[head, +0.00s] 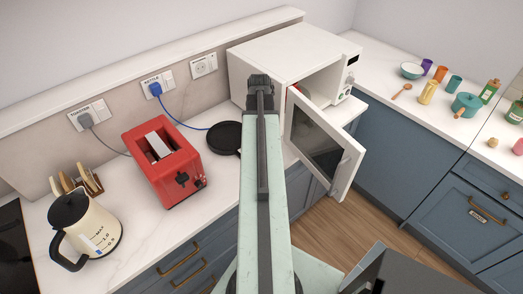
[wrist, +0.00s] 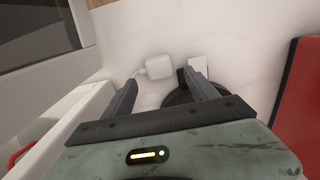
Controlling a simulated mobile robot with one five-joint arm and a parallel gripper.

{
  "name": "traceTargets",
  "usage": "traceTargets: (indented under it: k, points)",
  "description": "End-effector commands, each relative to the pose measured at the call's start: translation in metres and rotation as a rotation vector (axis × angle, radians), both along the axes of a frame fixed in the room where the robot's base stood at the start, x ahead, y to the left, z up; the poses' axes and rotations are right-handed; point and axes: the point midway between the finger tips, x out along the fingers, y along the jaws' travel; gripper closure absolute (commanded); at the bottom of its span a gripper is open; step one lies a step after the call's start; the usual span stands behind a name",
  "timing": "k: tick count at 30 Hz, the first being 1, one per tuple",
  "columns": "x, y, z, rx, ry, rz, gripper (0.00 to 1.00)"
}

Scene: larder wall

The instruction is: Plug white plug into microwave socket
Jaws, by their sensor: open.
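The white plug (wrist: 158,66) lies on the pale worktop in the wrist view, with a white lead running off its left side. It sits just beyond and between the tips of my gripper (wrist: 160,82). The jaws are apart and nothing is held. In the head view my gripper (head: 260,82) is in front of the microwave, and the plug does not show there. The microwave socket (head: 204,65) is the rightmost on the wall, with no plug in it. The microwave (head: 275,50) stands right of it with its door (head: 322,145) open.
A grey plug (head: 86,121) fills the toaster socket and a blue plug (head: 156,89) the kettle socket.

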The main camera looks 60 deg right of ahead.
Motion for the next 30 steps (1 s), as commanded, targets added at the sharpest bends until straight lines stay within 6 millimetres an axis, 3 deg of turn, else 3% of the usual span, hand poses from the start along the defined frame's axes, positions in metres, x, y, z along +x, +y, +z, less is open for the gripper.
traceTargets:
  k: [4, 12, 23, 26, 30]
  points:
    - [-0.001, 0.000, -0.012, 0.000, 0.000, -0.001, 0.33]
    - [-0.004, 0.000, -0.054, 0.000, 0.000, 0.000, 0.33]
    - [-0.004, 0.000, -0.052, 0.000, 0.000, -0.001, 0.33]
    - [-0.004, 0.000, -0.052, 0.000, 0.000, -0.002, 0.55]
    - [-0.004, 0.000, -0.052, 0.000, 0.000, -0.002, 0.94]
